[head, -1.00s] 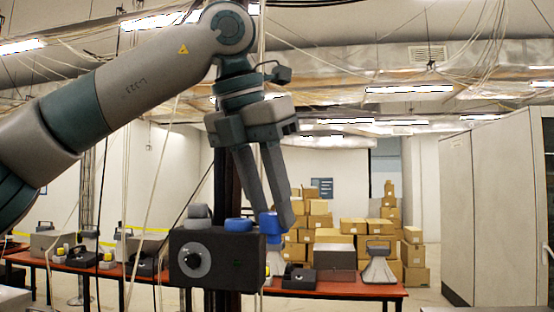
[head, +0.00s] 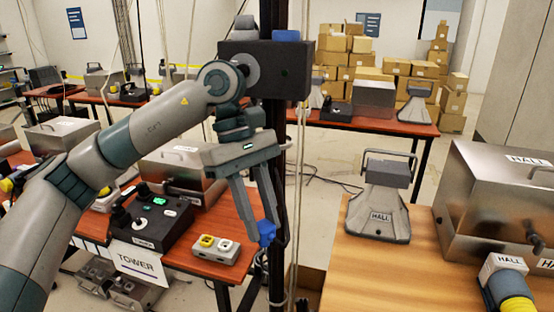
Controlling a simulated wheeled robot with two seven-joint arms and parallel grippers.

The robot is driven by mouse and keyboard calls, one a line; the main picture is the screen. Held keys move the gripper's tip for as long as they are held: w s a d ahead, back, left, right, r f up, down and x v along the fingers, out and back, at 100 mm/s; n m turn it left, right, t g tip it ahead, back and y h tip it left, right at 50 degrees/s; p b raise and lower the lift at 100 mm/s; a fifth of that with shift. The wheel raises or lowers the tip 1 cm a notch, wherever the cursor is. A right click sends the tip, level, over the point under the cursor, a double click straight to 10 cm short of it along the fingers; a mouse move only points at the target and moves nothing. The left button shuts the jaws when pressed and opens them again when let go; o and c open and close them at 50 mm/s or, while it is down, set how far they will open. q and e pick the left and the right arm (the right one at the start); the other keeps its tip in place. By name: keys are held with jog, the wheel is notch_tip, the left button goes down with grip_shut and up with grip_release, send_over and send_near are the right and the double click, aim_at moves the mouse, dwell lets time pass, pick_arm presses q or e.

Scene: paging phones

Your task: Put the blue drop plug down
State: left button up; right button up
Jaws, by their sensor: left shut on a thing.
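The blue drop plug (head: 266,232) is between the fingertips of my left gripper (head: 262,236), which points down. The gripper is shut on it and holds it in the air, beside the dark post and to the right of the red-brown TOWER table. A black box (head: 268,70) is fixed high on the post, with a grey dial on its front and a blue piece (head: 286,36) on top. My right gripper is not in view.
The TOWER table (head: 215,268) carries a black switch box (head: 152,222) and a small socket block (head: 203,248). At right, a wooden table (head: 340,285) holds a grey HALL device (head: 380,205) and a metal HALL case (head: 500,195). Cables hang by the post.

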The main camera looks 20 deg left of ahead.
pick_arm(q)
jog(key=s+a+f+m+y+b, duration=0.1)
jog(key=f+m, duration=0.3)
jog(key=f, duration=0.5)
jog(key=s+a+f+m+g+y+b, duration=0.1)
jog(key=s+a+f+m+b, duration=0.1)
jog(key=f, duration=0.7)
jog(key=s+a+f+m+y+b, duration=0.1)
jog(key=f+m+b, duration=0.3)
jog(key=f, duration=0.5)
jog(key=shift+s+a+f+m+g+y+b, duration=0.3)
jog(key=shift+s+a+m+g+y, duration=0.25)
jog(key=shift+m, duration=0.25)
jog(key=shift+r, duration=0.1)
